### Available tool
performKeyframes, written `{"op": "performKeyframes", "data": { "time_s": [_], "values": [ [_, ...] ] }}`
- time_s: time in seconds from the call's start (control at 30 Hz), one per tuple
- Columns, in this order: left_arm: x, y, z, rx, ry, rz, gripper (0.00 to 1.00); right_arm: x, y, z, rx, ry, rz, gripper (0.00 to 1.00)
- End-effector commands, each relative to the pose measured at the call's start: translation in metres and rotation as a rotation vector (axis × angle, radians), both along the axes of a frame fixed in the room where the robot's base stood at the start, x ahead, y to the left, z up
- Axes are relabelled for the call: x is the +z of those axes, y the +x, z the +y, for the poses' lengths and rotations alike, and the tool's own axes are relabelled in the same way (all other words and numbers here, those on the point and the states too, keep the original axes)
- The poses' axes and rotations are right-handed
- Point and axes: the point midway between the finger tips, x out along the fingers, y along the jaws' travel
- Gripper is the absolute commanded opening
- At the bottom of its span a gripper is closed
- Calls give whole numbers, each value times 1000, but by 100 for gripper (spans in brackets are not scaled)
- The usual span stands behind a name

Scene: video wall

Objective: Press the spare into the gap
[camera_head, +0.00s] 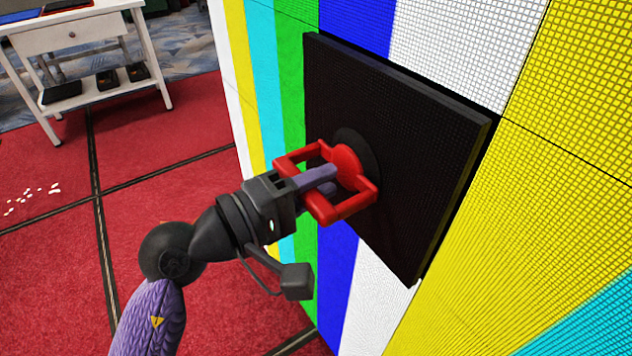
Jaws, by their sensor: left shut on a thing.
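The spare is a square black panel (420,150) with a fine grid face. A red handle (345,207) on a round dark suction cup (362,160) is fixed to its face. My left gripper (330,180) is shut on the red handle. The panel stands out in front of the video wall (560,170) and looks slightly tilted to it, with its thick right edge showing. The gap is not visible; the panel covers that part of the wall. I cannot tell whether the panel touches the wall. My right gripper is not in view.
The wall shows lit vertical colour bars. A white table (70,38) with a drawer and a lower shelf holding dark items stands at the upper left. Small white bits (30,200) lie on the red carpet (170,150), which is otherwise clear.

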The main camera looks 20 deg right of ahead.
Motion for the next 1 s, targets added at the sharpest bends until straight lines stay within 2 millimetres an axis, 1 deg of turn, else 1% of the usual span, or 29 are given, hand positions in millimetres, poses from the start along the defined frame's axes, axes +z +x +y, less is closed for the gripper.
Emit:
{"op": "performKeyframes", "data": {
  "time_s": [0.43,0.8,1.0],
  "values": [
    [1,0,-1,0,-3,-2,0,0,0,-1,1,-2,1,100],
    [1,1,-4,0,-3,-2,0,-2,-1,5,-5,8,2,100],
    [1,1,-4,0,-3,-2,0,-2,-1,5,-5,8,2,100]
  ]
}}
